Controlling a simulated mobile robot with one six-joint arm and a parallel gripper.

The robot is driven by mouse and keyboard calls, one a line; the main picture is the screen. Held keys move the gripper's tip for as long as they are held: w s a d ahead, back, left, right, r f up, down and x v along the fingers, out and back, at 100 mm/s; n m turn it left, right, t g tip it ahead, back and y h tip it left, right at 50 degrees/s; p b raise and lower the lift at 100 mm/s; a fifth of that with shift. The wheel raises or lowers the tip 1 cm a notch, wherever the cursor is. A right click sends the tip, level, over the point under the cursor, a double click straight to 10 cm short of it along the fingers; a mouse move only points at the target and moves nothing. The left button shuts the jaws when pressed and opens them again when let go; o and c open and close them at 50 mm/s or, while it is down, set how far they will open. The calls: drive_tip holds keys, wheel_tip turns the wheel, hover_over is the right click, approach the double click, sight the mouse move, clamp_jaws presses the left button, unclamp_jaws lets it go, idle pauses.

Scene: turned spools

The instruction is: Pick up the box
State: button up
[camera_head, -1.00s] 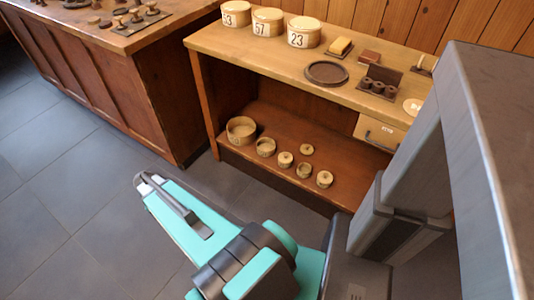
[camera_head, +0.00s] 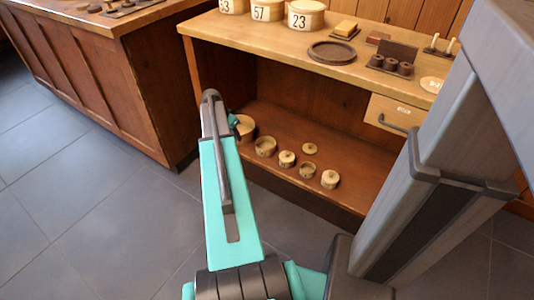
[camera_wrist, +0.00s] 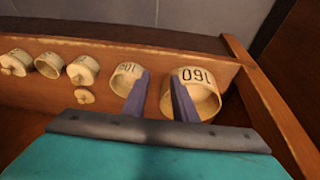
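Several round wooden boxes stand in a row on the lower shelf of the bench. The largest, an open box (camera_wrist: 201,104), bears a number that appears upside down in the wrist view. It is partly hidden behind my arm in the head view (camera_head: 246,128). A smaller open box (camera_wrist: 125,80) stands beside it, and it also shows in the head view (camera_head: 265,147). My gripper (camera_wrist: 159,76) is open and empty in the wrist view. Its fingers overlap the edges of these two boxes; I cannot tell whether they touch. In the head view my arm hides most of it.
Smaller boxes (camera_head: 287,159) and a small round piece (camera_head: 310,149) lie farther right on the shelf (camera_head: 255,177). The bench top (camera_head: 270,40) above holds numbered lidded boxes (camera_head: 306,15) and a dark round tray (camera_head: 332,52). A shelf side panel (camera_wrist: 262,95) stands close to the largest box.

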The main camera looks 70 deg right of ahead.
drive_tip(key=s+d+r+m+b, duration=0.1)
drive_tip(key=s+d+r+m, duration=0.1)
drive_tip(key=s+d, duration=0.3)
drive_tip(key=shift+s+d+h, duration=0.15)
drive_tip(key=shift+d+h, duration=0.15)
drive_tip(key=shift+d, duration=0.3)
drive_tip(key=b, duration=0.3)
approach(262, 143)
drive_tip(key=shift+a+f, duration=0.2)
drive_tip(key=shift+f, duration=0.05)
drive_tip(key=shift+f, duration=0.1)
drive_tip(key=shift+b+x, duration=1.6)
drive_tip(key=shift+x, duration=0.9)
drive_tip(key=shift+d, duration=0.15)
drive_tip(key=shift+c, duration=0.5)
